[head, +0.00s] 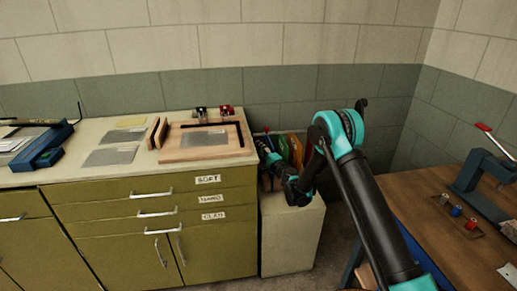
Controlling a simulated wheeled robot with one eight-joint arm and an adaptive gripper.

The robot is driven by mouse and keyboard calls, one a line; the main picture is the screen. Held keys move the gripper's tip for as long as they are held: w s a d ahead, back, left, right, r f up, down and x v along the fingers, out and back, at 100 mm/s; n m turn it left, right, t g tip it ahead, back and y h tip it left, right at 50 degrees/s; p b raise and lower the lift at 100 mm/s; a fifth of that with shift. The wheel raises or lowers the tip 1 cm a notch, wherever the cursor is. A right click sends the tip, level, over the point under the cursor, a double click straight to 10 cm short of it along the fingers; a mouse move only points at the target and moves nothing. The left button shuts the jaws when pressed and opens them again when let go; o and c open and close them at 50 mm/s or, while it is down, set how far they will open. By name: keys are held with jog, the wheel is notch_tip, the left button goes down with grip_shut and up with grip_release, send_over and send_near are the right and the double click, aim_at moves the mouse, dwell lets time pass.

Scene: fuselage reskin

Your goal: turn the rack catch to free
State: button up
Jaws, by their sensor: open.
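A rack of upright coloured panels (295,148), green and orange, stands on the pale cabinet (290,245) beside the drawer bench. My arm crosses in front of it from the right and hides part of it. My gripper (265,153) is at the left front of the rack, small and dark, and is open with nothing visible in it. Its fingertips are hard to make out. A tiny red spot (267,130) shows just above it. I cannot tell whether this is the catch, or which way the catch is turned.
The olive drawer bench (100,215) at left holds a wooden board with a black frame (205,142), grey sheets (110,156) and a blue tool (45,148). A brown worktable (445,240) with a clamp-like press (480,170) stands at right.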

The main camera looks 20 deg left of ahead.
jog(key=shift+a, duration=0.1)
grip_shut()
jog(key=shift+n, duration=0.7)
grip_release()
jog(key=v, duration=0.7)
jog(key=shift+d+r, duration=0.25)
jog(key=shift+s, duration=0.15)
